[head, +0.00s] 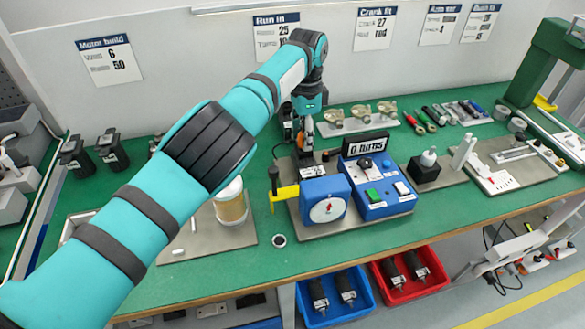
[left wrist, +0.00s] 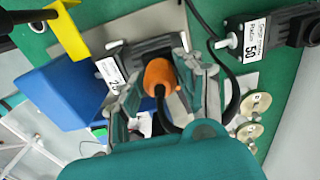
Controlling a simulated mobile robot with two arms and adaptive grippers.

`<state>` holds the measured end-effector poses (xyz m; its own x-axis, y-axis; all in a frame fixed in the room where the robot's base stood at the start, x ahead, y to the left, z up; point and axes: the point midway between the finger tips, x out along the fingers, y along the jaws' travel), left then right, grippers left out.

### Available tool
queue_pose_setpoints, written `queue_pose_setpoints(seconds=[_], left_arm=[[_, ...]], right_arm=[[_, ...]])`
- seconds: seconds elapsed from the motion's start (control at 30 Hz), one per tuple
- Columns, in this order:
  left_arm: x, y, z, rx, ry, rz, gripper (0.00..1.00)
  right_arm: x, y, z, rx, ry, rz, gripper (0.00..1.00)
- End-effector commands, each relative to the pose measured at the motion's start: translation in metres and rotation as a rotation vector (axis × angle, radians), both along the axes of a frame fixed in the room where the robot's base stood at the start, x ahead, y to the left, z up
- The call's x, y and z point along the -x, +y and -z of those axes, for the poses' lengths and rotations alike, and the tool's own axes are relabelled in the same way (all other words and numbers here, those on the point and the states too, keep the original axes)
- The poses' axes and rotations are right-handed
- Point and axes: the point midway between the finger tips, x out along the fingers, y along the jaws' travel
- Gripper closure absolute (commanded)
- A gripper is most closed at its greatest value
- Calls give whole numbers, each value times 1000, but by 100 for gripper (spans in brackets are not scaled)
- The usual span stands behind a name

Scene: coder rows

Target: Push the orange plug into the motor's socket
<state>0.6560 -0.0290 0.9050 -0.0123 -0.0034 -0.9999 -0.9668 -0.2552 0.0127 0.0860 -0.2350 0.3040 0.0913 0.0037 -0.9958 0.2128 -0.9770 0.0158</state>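My left arm reaches across the bench in the head view. Its left gripper (head: 303,135) points down over the motor (head: 303,158), which it partly hides. In the left wrist view, the left gripper (left wrist: 165,85) has a finger on each side of the orange plug (left wrist: 159,74) and appears closed on it. The plug's black cable comes back toward the palm and loops to the right. The dark motor (left wrist: 138,52) with a white label lies just beyond the plug. The plug's front end and the socket are hidden, so I cannot tell whether they touch. My right gripper is not in view.
Round cream parts (head: 360,112) sit behind. Another labelled motor (left wrist: 262,38) lies right in the wrist view. Green bench space is free at front.

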Motion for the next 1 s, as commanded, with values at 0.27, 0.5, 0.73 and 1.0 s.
queue_pose_setpoints(seconds=[0.27, 0.5, 0.73, 1.0], left_arm=[[0, 0, 0, 0, 0, 0, 47], [0, 0, -5, 0, 0, 0, 47], [0, 0, -20, 0, 0, 0, 47], [0, 0, -36, 0, 0, 0, 47]], right_arm=[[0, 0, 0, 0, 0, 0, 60], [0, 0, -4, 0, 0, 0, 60], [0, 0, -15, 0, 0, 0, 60], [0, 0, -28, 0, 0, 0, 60]])
